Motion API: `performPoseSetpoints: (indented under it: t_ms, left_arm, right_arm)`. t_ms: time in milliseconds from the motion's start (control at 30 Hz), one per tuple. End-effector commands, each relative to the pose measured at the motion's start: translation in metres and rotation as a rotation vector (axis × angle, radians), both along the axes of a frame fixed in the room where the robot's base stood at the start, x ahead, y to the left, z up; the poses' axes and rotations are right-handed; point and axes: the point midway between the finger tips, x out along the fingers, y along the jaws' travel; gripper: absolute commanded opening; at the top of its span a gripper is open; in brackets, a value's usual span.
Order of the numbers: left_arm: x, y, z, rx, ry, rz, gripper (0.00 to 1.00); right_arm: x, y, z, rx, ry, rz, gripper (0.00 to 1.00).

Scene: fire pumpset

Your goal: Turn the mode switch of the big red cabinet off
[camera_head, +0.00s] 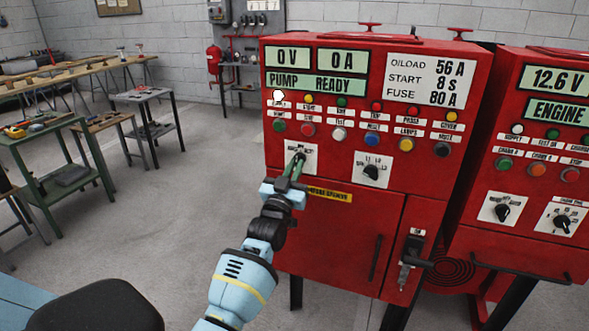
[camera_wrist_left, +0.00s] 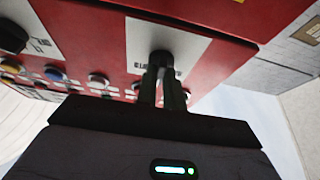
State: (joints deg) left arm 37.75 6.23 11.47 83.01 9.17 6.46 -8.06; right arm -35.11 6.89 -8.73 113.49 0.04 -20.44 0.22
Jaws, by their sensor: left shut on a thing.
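The big red cabinet (camera_head: 335,225) stands in front of me, with displays, lamps and buttons on its upper face. Below the buttons, the mode switch, a black rotary knob on a white plate (camera_head: 310,152), is mostly hidden by my left gripper (camera_head: 297,163). In the left wrist view the knob (camera_wrist_left: 160,58) shows at the fingertips on its white plate. My left gripper (camera_wrist_left: 163,82) is shut on it, with its green-tinted fingers close together. The knob's exact pointing direction cannot be made out. My right gripper is in neither view.
A second rotary knob (camera_head: 372,172) sits just right on its own plate. A door latch (camera_head: 411,255) and a handle (camera_head: 376,258) are below. Another red cabinet (camera_head: 515,245) stands close on the right. Workbenches (camera_head: 75,75) stand at left, with clear floor between.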

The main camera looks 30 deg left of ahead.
Motion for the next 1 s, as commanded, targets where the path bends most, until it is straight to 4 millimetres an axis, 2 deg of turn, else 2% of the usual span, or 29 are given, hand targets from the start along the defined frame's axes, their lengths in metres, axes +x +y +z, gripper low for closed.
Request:
performPoseSetpoints:
  t_ms: [67, 100, 233, 600, 1000]
  left_arm:
    - [0.000, 0.000, -0.001, 0.000, 0.003, -0.001, 0.00]
    - [0.000, 0.000, -0.001, 0.001, 0.003, -0.001, 0.14]
    - [0.000, 0.000, -0.001, 0.001, 0.002, -0.001, 0.31]
    - [-0.005, -0.001, -0.003, 0.001, 0.002, -0.001, 0.31]
    - [-0.056, -0.013, -0.027, 0.000, 0.005, -0.001, 0.31]
  right_arm:
    - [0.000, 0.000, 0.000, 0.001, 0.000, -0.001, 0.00]
    - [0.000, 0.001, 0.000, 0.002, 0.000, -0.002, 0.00]
    - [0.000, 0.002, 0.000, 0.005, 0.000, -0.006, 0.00]
    - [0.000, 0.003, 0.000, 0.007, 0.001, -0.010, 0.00]
    - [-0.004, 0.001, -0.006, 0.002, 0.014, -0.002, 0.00]
